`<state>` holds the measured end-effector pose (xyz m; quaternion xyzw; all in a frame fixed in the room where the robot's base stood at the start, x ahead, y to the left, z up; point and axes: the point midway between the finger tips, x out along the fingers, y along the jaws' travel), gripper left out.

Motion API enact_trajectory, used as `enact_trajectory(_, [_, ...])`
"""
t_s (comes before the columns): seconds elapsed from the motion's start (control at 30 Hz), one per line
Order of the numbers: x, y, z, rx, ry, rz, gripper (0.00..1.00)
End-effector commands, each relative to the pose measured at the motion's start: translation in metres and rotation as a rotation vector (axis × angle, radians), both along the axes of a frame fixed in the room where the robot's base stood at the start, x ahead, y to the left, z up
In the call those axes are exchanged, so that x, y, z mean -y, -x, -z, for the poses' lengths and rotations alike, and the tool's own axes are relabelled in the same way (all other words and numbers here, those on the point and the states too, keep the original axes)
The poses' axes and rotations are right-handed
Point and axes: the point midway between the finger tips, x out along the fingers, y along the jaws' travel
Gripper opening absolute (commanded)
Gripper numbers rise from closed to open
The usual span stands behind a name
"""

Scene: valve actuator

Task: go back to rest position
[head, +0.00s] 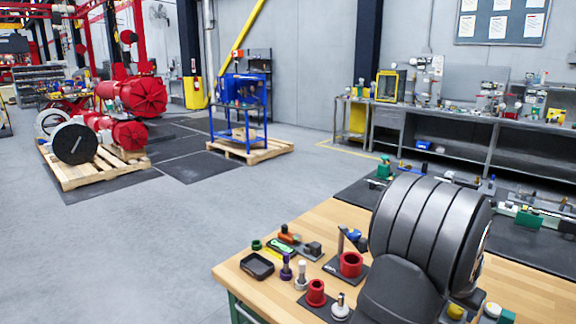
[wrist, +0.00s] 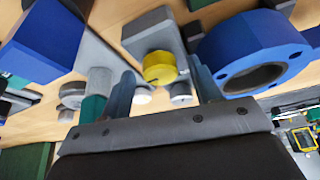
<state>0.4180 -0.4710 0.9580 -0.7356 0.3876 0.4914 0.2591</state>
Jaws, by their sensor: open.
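My gripper (wrist: 161,67) shows in the wrist view with its two fingers spread apart. It is open and holds nothing that I can see. A yellow round knob (wrist: 158,68) on a grey block (wrist: 150,32) appears between the fingers, beyond them; I cannot tell how far away. A blue ring-shaped flange (wrist: 240,38) is beside the right finger, with no clear contact. A blue block (wrist: 45,35) is at the upper left. In the head view my dark arm fills the right foreground and the gripper does not show.
The wooden table (head: 245,288) carries a black tray (head: 257,265), red cylindrical parts (head: 317,293) and (head: 351,264), and several small fittings to the left of my arm. A dark bench with more parts stands behind it. The floor (head: 150,250) to the left is open.

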Motion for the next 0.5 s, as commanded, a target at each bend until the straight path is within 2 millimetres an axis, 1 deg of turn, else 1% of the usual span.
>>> enact_trajectory(0.5, [0.0016,0.0018,0.0,0.001,-0.001,-0.253,0.57])
